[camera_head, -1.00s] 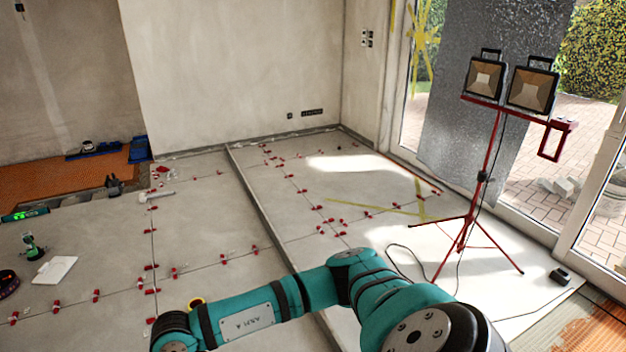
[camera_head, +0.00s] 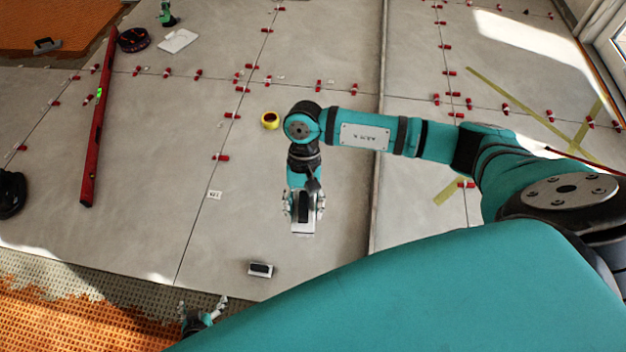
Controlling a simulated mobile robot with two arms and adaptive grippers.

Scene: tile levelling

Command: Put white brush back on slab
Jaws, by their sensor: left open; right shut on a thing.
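The white brush (camera_head: 303,228) is in my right gripper (camera_head: 304,208), which is shut on it and points down over the grey slab (camera_head: 330,270). Its pale end shows below the fingers and a dark part shows between them. I cannot tell whether it touches the slab. My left gripper (camera_head: 203,306) is open and empty at the bottom, near the slab's front edge, partly hidden by my own teal body.
A small white and black block (camera_head: 260,269) lies on the slab below the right gripper. A yellow tape roll (camera_head: 270,120) lies beside my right arm. A long red level (camera_head: 98,120) lies at left. Several red clips line the joints. Orange notched floor (camera_head: 60,310) borders the slab.

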